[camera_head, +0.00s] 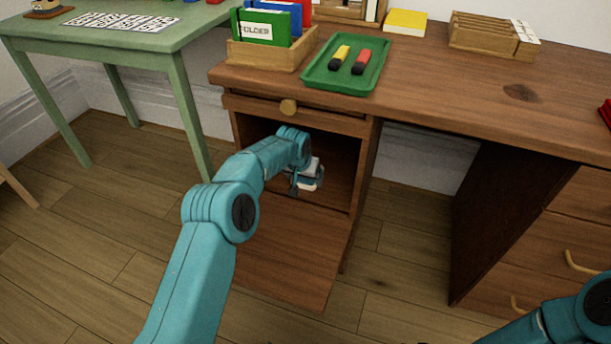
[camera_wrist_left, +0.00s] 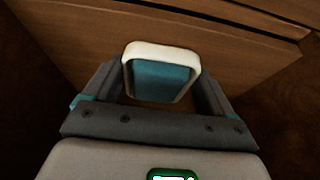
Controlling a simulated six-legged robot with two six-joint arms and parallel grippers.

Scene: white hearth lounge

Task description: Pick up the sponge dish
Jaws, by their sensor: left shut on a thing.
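The sponge dish (camera_wrist_left: 160,73) is a small dish with a white rim and a blue inside. In the left wrist view it sits between the fingers of my left gripper (camera_wrist_left: 162,88), which is shut on it. In the head view the dish (camera_head: 310,185) shows as a small pale shape at my left gripper (camera_head: 302,182), in the opening of the desk's left cupboard (camera_head: 340,165). The arm hides part of it. Of my right arm only a part shows at the lower right; its gripper is out of view.
The cupboard door (camera_head: 290,260) hangs open and low in front. The desk top (camera_head: 450,90) carries a green tray (camera_head: 312,80) with two markers. A green table (camera_head: 120,45) stands left. The floor (camera_head: 110,230) is clear at left.

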